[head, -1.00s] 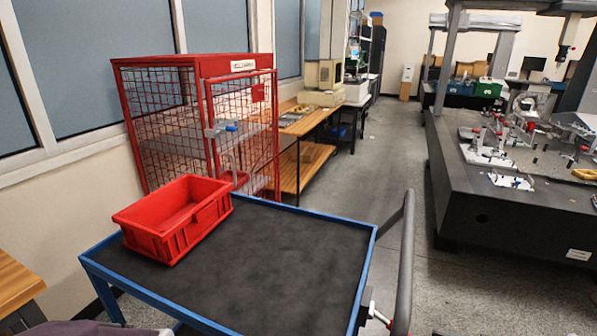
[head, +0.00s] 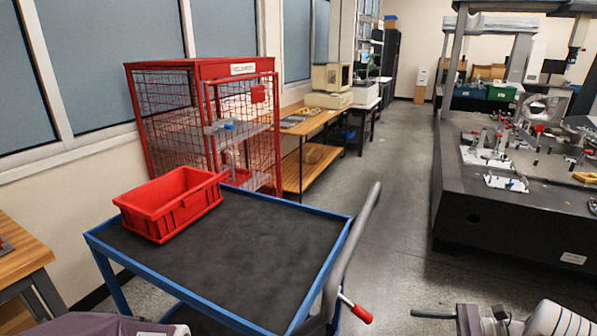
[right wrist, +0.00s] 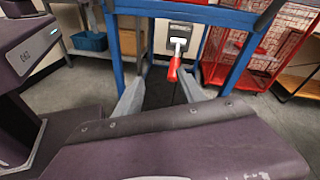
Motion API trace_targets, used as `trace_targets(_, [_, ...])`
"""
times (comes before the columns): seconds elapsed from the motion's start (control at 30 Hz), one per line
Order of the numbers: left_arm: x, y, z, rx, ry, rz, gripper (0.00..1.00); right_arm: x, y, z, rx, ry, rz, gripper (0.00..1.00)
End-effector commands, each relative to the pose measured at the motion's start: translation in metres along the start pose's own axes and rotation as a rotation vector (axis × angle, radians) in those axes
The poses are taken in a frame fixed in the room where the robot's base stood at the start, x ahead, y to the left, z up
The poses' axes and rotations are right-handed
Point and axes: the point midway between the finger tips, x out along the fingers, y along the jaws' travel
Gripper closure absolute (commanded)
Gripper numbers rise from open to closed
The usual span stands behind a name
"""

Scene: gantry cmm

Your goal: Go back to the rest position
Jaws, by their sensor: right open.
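My right gripper (right wrist: 163,88) shows in the right wrist view with its two grey fingers apart and nothing between them. Beyond the fingers, a red-gripped lever (right wrist: 173,70) hangs near a blue frame. In the head view a red-gripped lever (head: 357,309) sticks out at the near right of the blue cart (head: 300,205). Part of my right arm shows at the bottom right of the head view, apart from the cart. My left gripper is not in view; only a purple arm part shows at the bottom left.
A red bin (head: 175,218) stands on the cart's black top. A grey push bar (head: 352,245) runs along the cart's right side. A red mesh cage (head: 262,130) stands behind. The dark measuring table (head: 495,222) is on the right, with clear floor (head: 395,190) between.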

Motion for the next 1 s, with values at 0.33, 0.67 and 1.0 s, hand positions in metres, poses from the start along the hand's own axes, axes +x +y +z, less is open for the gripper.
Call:
trace_targets(0.33, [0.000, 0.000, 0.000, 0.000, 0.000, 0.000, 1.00, 0.136, 0.056, 0.105, -0.255, 0.125, 0.564, 0.53])
trace_targets(0.67, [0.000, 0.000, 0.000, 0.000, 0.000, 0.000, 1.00, 0.138, 0.185, 0.098, -0.893, 0.496, 1.141, 0.53])
trace_targets(1.0, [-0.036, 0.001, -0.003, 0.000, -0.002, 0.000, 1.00, 0.093, 0.151, 0.072, -1.409, 0.720, 1.277, 0.53])
